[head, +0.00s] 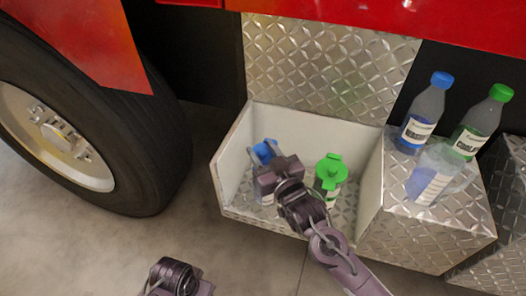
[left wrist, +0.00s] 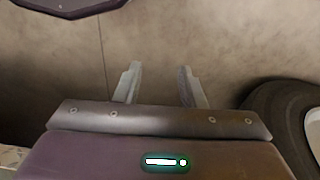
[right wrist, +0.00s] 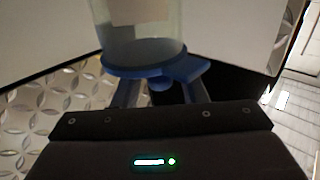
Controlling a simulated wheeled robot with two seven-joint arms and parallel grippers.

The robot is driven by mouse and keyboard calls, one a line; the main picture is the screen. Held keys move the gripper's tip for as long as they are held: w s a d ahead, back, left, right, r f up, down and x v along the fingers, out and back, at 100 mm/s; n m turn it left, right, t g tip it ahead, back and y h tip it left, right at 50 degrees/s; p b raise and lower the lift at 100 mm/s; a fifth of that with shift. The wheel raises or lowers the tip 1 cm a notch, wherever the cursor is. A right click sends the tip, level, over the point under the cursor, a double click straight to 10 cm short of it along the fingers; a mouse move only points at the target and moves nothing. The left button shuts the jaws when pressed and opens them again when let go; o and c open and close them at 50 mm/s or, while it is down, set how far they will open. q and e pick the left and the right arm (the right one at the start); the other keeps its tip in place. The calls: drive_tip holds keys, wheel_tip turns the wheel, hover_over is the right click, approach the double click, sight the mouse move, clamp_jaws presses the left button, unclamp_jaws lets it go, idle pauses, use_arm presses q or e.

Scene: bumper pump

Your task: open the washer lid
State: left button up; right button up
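A clear filler neck with a blue lid (head: 264,151) stands in the left part of the open step compartment, partly hidden behind my right gripper. In the right wrist view the blue lid (right wrist: 145,62) shows as a wide ring with a side tab. My right gripper (head: 262,165) is at the blue lid. Its fingers are apart, one on each side of a small blue nub under the rim; I cannot tell whether they touch. The lid looks closed. My left gripper (left wrist: 157,85) is open and empty above the floor, low in the head view (head: 155,285).
A green-lidded filler (head: 331,172) stands right of the blue one in the white-walled compartment (head: 232,165). A large tyre (head: 130,120) is at left.

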clamp_jaws()
idle(0.4)
